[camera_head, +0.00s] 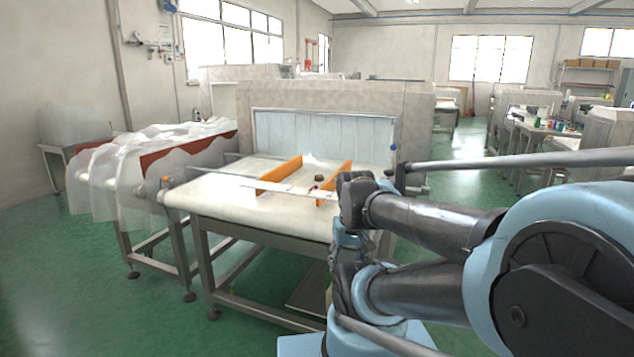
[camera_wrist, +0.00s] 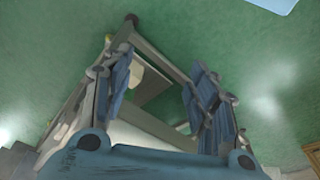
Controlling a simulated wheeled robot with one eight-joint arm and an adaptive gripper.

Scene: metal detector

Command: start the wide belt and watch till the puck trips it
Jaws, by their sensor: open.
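The wide belt (camera_head: 225,195) is a pale conveyor in the head view, leading to a metal detector housing (camera_head: 418,115) with a strip curtain (camera_head: 325,138) across its opening. Two orange guide rails (camera_head: 280,175) stand on the belt. A small dark round thing (camera_head: 319,177), perhaps the puck, lies between the rails. A small blue button-like spot (camera_head: 393,147) shows at the right of the housing opening. My gripper (camera_wrist: 160,95) is open and empty in the wrist view, pointing down toward the green floor and metal frame. In the head view my arm hides the belt's right side.
Another belt (camera_head: 100,180) draped in clear plastic sheets stands close on the left. The wide belt's steel legs (camera_head: 205,265) and lower bars stand below it. Green floor (camera_head: 90,285) is open at the front left. More machines and benches (camera_head: 545,125) stand at the back right.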

